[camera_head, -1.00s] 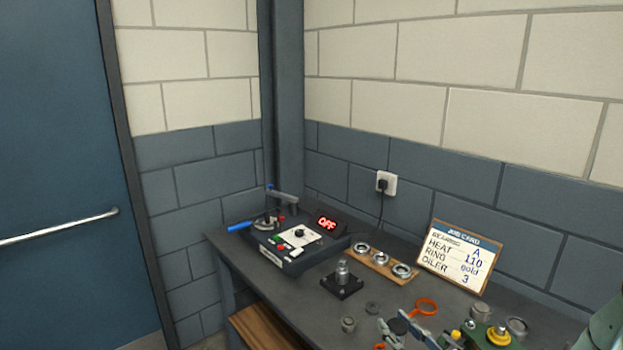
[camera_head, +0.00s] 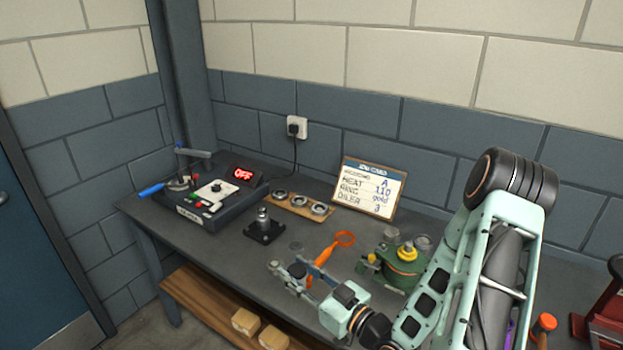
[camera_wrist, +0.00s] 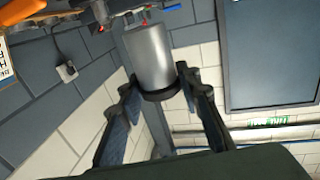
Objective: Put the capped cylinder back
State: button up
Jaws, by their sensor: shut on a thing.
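In the wrist view a grey metal cylinder (camera_wrist: 148,55) with a dark cap (camera_wrist: 160,94) is between the two fingers of my gripper (camera_wrist: 156,92). The fingers are shut on it around the dark capped end, and the grey body reaches away from the fingers toward the tabletop. In the head view my gripper (camera_head: 290,275) is low over the front of the bench, and a dark cap shows there between the fingers. The cylinder's lower part is mostly hidden there; I cannot tell whether it touches the bench.
A black base with a metal post (camera_head: 263,228) stands behind my gripper. An orange ring tool (camera_head: 335,247) and a green device (camera_head: 403,265) are to the right. A heater (camera_head: 208,200) reading OFF, a wooden ring tray (camera_head: 299,205) and a job card (camera_head: 369,188) stand farther back.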

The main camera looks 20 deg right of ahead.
jog(key=s+d+r+m+h+b, duration=0.2)
jog(key=s+d+r+h, duration=0.1)
jog(key=d, duration=0.5)
jog(key=s+d+r+m+t+h+b, duration=0.1)
jog(key=s+d+r+m+h+b, duration=0.1)
jog(key=d+r, duration=0.4)
jog(key=s+d+r+m+t+h+b, duration=0.1)
jog(key=s+d+r+m+h+b, duration=0.1)
jog(key=d, duration=1)
jog(key=shift+s+r+m+h+b, duration=0.3)
jog(key=shift+s+r+h+b, duration=0.5)
jog(key=shift+r+h+b, duration=0.55)
jog(key=shift+r+p, duration=0.1)
jog(key=shift+p, duration=0.25)
